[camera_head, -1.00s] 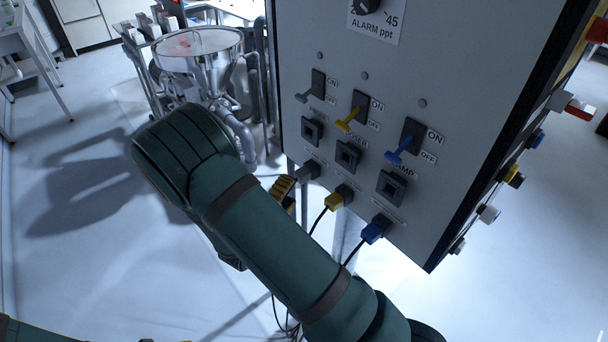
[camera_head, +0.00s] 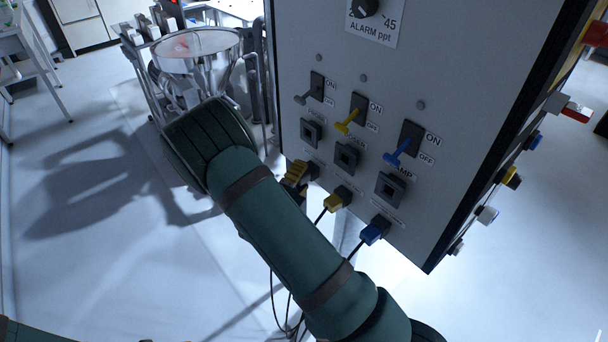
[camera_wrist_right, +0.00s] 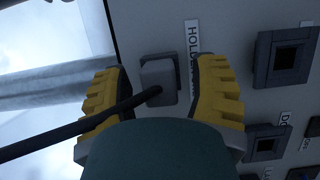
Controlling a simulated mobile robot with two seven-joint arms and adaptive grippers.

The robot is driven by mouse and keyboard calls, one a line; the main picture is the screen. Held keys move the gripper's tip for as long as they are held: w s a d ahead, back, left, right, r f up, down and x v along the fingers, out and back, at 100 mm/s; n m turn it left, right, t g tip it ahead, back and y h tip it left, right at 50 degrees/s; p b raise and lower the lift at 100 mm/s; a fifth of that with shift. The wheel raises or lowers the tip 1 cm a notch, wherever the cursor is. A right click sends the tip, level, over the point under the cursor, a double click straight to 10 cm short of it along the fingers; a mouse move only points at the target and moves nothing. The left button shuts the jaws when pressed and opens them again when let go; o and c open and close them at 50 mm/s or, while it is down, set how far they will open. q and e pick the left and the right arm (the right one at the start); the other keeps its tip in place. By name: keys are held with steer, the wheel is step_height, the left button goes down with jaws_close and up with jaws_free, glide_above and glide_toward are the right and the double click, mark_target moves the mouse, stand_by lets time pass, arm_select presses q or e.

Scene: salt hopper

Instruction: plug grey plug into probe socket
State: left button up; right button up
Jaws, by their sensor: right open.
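The grey plug (camera_wrist_right: 158,77) sits in a holder on the control panel, with its black cable running to the left in the right wrist view. In the head view, the grey plug (camera_head: 312,169) is partly covered by my right gripper (camera_head: 297,172). My right gripper (camera_wrist_right: 161,67) is open, with one yellow finger on each side of the plug and gaps visible between. The leftmost square socket (camera_head: 311,132) is empty above the grey plug; its label is too small to read. It also shows in the right wrist view (camera_wrist_right: 287,57). My left gripper is not visible.
The panel (camera_head: 440,90) also carries a yellow plug (camera_head: 338,198) and a blue plug (camera_head: 375,230) below two more empty sockets. Lever switches stick out above the sockets. Cables hang below. A round hopper (camera_head: 197,44) stands behind my right arm.

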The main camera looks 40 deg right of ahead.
jaws_close()
steer(key=shift+a, duration=0.3)
stand_by(0.5)
steer(key=shift+s+a+p, duration=0.2)
steer(key=shift+a+p, duration=0.8)
steer(key=shift+a, duration=1.5)
